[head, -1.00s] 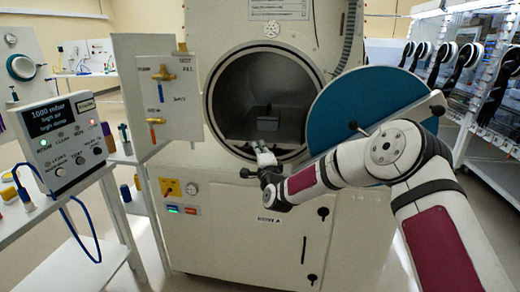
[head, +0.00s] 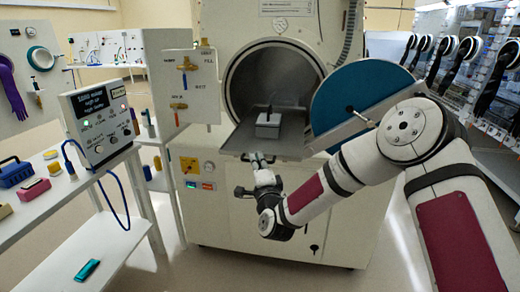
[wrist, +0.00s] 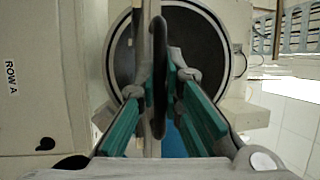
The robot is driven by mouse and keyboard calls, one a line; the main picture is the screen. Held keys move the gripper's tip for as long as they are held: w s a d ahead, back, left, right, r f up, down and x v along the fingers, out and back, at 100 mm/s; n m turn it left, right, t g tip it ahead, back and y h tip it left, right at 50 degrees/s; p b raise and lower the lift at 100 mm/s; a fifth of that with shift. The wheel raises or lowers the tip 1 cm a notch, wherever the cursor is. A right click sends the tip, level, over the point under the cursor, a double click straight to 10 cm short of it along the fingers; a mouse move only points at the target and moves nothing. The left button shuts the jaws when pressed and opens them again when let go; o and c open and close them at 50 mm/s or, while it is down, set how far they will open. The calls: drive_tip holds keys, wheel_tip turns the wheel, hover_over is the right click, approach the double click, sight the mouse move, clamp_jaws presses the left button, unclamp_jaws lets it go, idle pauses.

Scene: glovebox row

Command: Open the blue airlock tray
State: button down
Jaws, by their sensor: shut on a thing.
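The grey airlock tray (head: 275,140) sticks out of the round chamber opening, well past its rim. A small light block (head: 268,124) with a dark upright piece stands on it. The open round door with the blue face (head: 355,95) hangs to the right of the opening. My gripper (head: 260,160) is at the tray's front edge, shut on the tray handle. In the wrist view the handle shows as a dark bar (wrist: 160,75) between the green-padded fingers of my gripper (wrist: 163,85). The handle is mostly hidden in the head view.
A valve panel (head: 182,85) juts out left of the chamber. A side table (head: 60,190) with a control box (head: 97,122) and several small items stands at the left. A teal item (head: 87,270) lies on its lower shelf. Glove ports line the right.

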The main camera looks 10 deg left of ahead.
drive_tip(key=s+p, duration=0.1)
drive_tip(key=s, duration=0.3)
drive_tip(key=shift+s+a+f+p, duration=0.1)
drive_tip(key=shift+s+f+p, duration=0.05)
drive_tip(key=shift+s+p, duration=0.2)
drive_tip(key=c, duration=1.7)
unclamp_jaws()
drive_tip(key=v, duration=1.2)
drive_tip(key=shift+s, duration=0.1)
